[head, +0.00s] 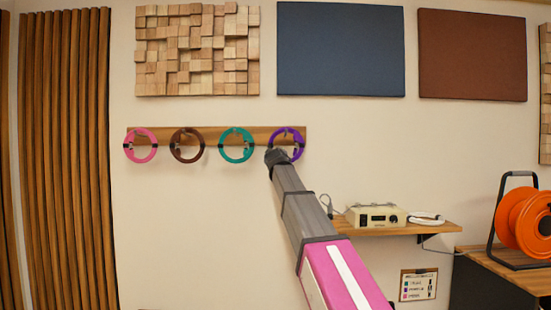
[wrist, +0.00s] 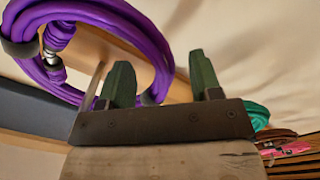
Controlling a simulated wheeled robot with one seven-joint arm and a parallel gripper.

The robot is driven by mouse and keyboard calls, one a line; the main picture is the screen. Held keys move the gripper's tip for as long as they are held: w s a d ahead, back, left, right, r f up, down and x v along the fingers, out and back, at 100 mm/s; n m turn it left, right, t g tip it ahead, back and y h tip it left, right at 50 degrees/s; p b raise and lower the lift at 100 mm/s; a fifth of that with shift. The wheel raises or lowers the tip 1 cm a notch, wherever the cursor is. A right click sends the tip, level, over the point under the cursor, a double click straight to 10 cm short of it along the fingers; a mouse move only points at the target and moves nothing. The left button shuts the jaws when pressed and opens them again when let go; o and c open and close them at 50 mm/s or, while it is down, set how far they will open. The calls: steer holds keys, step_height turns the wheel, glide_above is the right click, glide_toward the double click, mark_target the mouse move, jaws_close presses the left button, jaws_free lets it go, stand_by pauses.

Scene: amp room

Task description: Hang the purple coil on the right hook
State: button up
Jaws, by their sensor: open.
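The purple coil (head: 302,146) hangs at the right end of the wooden hook board (head: 261,136), where the right hook is mostly hidden by the coil and its dark band. My gripper (head: 275,156) is at the coil's lower left in the head view. In the wrist view the purple coil (wrist: 152,42) is large at the upper left, running behind the left finger. I cannot tell whether the left finger touches the coil.
Teal (head: 251,147), brown (head: 201,147) and pink (head: 154,147) coils hang in a row to the left. A wall shelf (head: 440,227) with a beige device (head: 377,216) is at lower right. An orange cable reel (head: 524,220) stands on a cabinet. The wall below the coils is clear.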

steer(key=s, duration=1.1)
steer(key=s+d+f+m+g, duration=0.1)
steer(key=d+f+g, duration=0.2)
steer(key=f, duration=1)
steer(key=s+d+f+m+g+h, duration=0.15)
steer(key=d+f, duration=0.25)
steer(key=f, duration=0.8)
steer(key=s+d+f+m+g, duration=0.1)
steer(key=d+f+m+g, duration=0.2)
steer(key=f, duration=1)
steer(key=s+d+f+m+g, duration=0.1)
steer(key=s+d+f+g, duration=0.1)
steer(key=s+f, duration=0.6)
steer(key=s+d+f+m+g+y, duration=0.1)
steer(key=s+d+f+g, duration=0.2)
steer(key=f, duration=1)
steer(key=s+d+f+m+g+y, duration=0.1)
steer(key=s+f+g, duration=0.4)
steer(key=s+f, duration=0.5)
steer(key=s+d, duration=0.1)
steer(key=s, duration=0.2)
steer(key=shift+s+d+f+m+g, duration=0.2)
steer(key=shift+s+f+m+g, duration=0.05)
steer(key=shift+s+m+g, duration=0.15)
